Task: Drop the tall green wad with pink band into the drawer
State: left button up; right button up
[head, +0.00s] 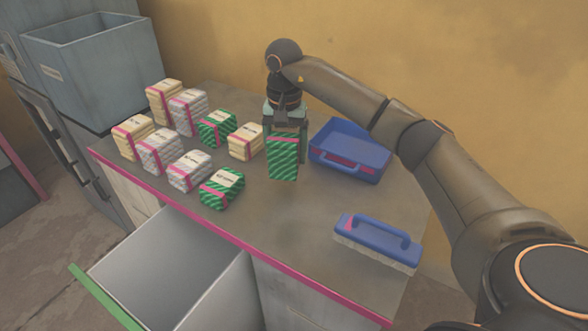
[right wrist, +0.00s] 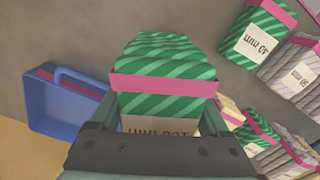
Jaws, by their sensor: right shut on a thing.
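My right gripper (head: 286,135) is shut on a tall green wad with a pink band (head: 283,160) and holds it upright near the back of the counter, left of the blue tray. In the right wrist view the wad (right wrist: 165,70) sits between the jaws (right wrist: 160,125), with its striped side and pink band showing. I cannot tell for sure whether its lower end touches the counter. The drawer (head: 180,265) below the counter's front edge is pulled open, and the part of its inside that shows is empty. My left gripper is not in view.
Several banded wads stand on the left of the counter, including a green one (head: 222,189) near the front edge and a cream one (head: 246,142) close to my gripper. A blue tray (head: 349,165) and a blue brush (head: 377,238) lie right. The counter's front middle is clear.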

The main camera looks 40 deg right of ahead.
jog(key=shift+s+d+f, duration=0.25)
jog(key=shift+d+f, duration=0.25)
jog(key=shift+f, duration=0.2)
jog(key=shift+s+d+f, duration=0.1)
jog(key=shift+d+f, duration=0.1)
jog(key=shift+f, duration=0.8)
jog(key=shift+s+d+f, duration=0.1)
jog(key=shift+d+f, duration=0.1)
jog(key=shift+f, duration=0.8)
jog(key=o, duration=1.3)
jog(key=shift+f, duration=0.1)
